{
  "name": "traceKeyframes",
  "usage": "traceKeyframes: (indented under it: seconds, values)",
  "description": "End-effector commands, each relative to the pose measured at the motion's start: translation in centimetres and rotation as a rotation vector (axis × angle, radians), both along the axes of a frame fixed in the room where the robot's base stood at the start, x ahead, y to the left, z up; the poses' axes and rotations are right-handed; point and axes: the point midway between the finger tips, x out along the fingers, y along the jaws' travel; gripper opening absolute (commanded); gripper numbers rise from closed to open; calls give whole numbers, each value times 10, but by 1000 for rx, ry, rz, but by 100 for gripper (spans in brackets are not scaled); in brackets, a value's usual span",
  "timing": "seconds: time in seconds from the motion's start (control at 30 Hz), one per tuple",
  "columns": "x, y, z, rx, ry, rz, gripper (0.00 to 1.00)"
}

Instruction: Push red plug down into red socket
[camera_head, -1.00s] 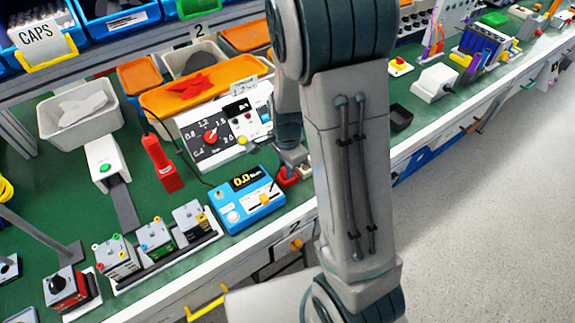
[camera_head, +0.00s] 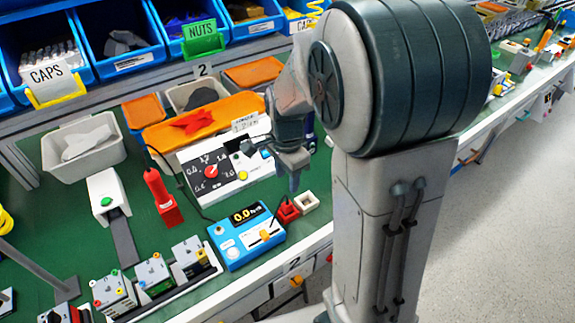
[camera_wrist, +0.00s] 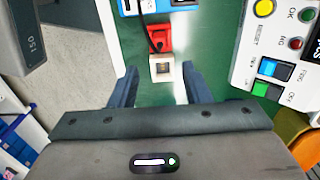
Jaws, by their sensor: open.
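A red block (camera_head: 287,212), the red socket or the plug with it, sits on the green bench top beside the blue meter. In the wrist view the red block (camera_wrist: 158,38) has a dark part on it and a dark cable; I cannot tell plug from socket or how deep the plug sits. A white square socket (camera_wrist: 163,68) is next to it and also shows in the head view (camera_head: 307,202). My gripper (camera_wrist: 160,75) is open and empty, its fingers either side of the white socket in the picture. In the head view my gripper (camera_head: 294,183) hangs above the blocks.
A blue meter (camera_head: 245,235) lies left of the red block. A white panel (camera_head: 212,172) with a dial stands behind. A red upright tool (camera_head: 161,197) stands further left. The bench's front edge (camera_head: 318,238) is close to the sockets.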

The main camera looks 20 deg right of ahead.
Motion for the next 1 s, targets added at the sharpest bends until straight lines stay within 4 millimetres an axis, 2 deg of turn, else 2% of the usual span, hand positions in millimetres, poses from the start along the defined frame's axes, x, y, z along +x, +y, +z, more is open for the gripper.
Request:
traceKeyframes:
  seconds: [0.03, 0.2, 0.83, 1.0]
  values:
    - [1, 0, 10, 0, -4, 0, 43]
    - [1, 0, 26, 0, -2, 0, 43]
    - [0, 0, 30, 0, 1, 0, 43]
    - [-18, 0, 44, 15, -35, 152, 43]
